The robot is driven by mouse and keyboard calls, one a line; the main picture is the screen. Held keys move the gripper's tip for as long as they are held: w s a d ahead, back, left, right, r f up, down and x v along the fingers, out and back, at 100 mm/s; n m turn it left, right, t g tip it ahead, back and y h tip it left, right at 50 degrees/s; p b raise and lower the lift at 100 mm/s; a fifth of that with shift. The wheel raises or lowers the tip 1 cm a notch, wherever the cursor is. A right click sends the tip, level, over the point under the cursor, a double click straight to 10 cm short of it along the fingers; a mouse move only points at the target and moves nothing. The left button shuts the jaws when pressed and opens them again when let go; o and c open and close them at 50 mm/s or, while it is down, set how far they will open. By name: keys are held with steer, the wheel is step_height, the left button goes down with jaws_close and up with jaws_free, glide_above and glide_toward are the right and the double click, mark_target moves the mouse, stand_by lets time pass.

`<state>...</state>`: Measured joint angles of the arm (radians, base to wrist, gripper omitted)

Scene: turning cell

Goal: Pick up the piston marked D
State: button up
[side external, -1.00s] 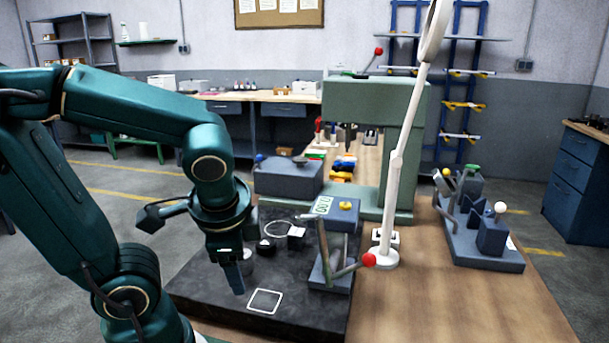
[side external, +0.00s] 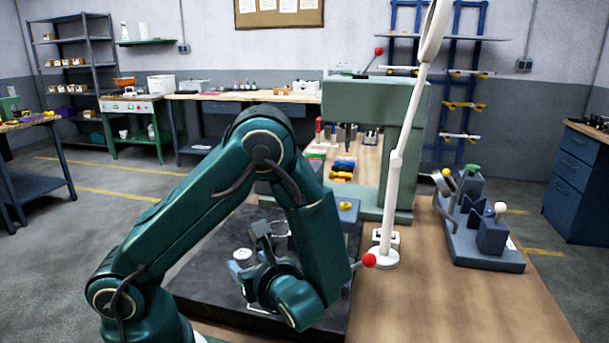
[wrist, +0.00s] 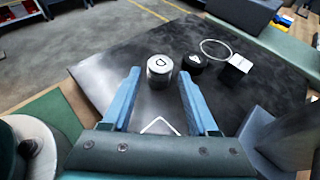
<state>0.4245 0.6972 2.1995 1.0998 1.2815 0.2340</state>
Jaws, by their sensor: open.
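A silver piston (wrist: 160,68) stands upright on the black plate (wrist: 112,62). Its top bears a dark mark that looks like a D; it also shows in the side external view (side external: 243,256). My gripper (wrist: 159,74) is open, its two blue fingers pointing toward this piston. In the wrist view the piston appears between the fingertips, near their ends; whether they are level with it or short of it I cannot tell. A black piston (wrist: 194,61) with a white mark stands just right of the silver one. Nothing is held.
A lever fixture with a red knob (side external: 369,260) and a green press (side external: 405,150) stand to the right.

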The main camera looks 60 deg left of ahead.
mark_target(245, 259)
steer(key=shift+x, duration=2.5)
jaws_close()
